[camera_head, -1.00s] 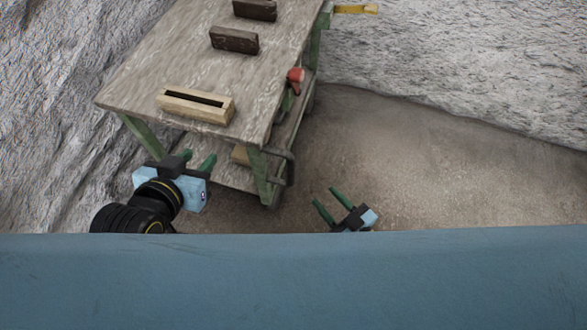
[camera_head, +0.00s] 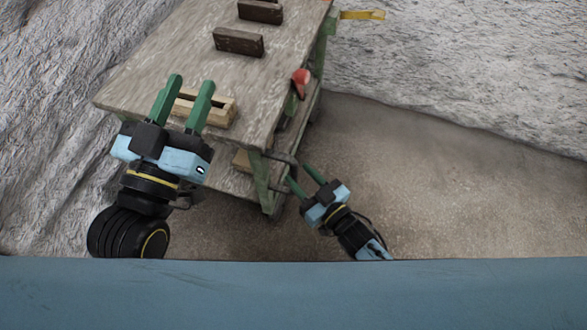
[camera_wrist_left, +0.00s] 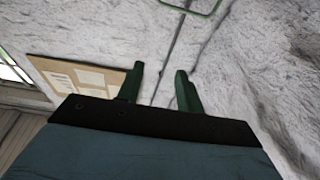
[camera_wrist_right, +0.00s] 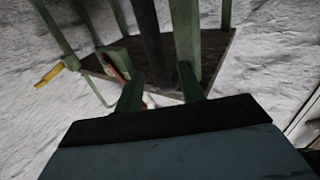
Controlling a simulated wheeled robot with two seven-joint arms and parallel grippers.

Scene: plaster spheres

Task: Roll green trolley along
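The green trolley (camera_head: 265,185) has a green frame, a worn wooden top and a lower wooden shelf. It stands at upper left in the head view, and its frame and wood also show in the right wrist view (camera_wrist_right: 215,45). My left gripper (camera_head: 190,84) is open and empty, and appears over the trolley's near end in the head view; its height above the top is unclear. My right gripper (camera_head: 299,174) is open, its fingertips close to the near right corner leg and dark bar. I cannot tell whether they touch. Nothing shows held between its fingers.
A slotted wooden block (camera_head: 218,113) and dark blocks (camera_head: 238,42) lie on the top. A red tool (camera_head: 300,80) hangs at its right side, and a yellow bar (camera_head: 362,15) sticks out at the far end. Rough white rock (camera_head: 470,60) borders the bare floor (camera_head: 430,190).

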